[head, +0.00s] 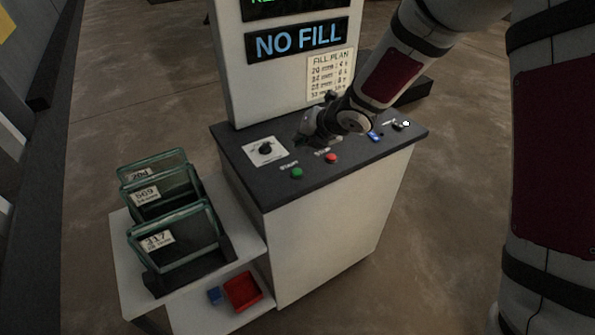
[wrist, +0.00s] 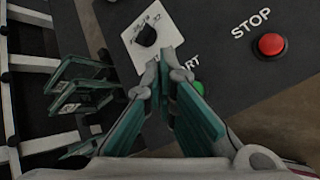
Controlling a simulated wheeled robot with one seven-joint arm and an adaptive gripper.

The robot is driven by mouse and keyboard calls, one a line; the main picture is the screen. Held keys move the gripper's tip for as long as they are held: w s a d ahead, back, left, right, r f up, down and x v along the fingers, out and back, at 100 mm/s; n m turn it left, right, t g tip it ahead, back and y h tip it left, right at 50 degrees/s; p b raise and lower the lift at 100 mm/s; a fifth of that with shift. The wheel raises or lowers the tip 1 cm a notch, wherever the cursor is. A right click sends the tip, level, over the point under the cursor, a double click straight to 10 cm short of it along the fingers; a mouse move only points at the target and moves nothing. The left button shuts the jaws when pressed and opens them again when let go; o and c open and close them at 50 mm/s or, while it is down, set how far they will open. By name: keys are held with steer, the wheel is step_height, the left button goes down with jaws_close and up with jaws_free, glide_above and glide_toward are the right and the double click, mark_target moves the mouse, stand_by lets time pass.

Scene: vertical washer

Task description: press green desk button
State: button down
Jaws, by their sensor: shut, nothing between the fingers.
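The green button (head: 297,173) sits on the dark desk top, in front of the START label. In the wrist view the green button (wrist: 198,87) shows just right of my fingers, partly hidden by the right finger. The label beside it is also partly covered, with "ART" readable. My gripper (head: 309,125) is over the desk, behind the green button in the head view. In the wrist view my gripper (wrist: 163,78) has its fingers together, shut and empty. I cannot tell its exact height above the desk.
A red STOP button (head: 331,157) is right of the green one. A dial (head: 265,149) on a white plate is to the left. A blue control (head: 374,136) and the NO FILL screen (head: 298,40) are near. Glass holders (head: 172,238) stand on the left shelf.

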steer(key=b, duration=0.4)
glide_above(300, 170)
step_height(300, 170, down, 6)
steer(key=shift+w+r, duration=0.1)
steer(key=shift+w, duration=0.05)
steer(key=shift+f+b, duration=0.4)
steer(key=shift+f, duration=0.2)
steer(key=shift+f+b, duration=0.95)
steer(key=shift+b, duration=0.15)
stand_by(1.7)
steer(key=shift+r, duration=0.1)
steer(key=shift+r+p, duration=0.65)
steer(key=shift+r, duration=0.25)
steer(key=shift+r+p, duration=1.95)
steer(key=shift+r, duration=0.55)
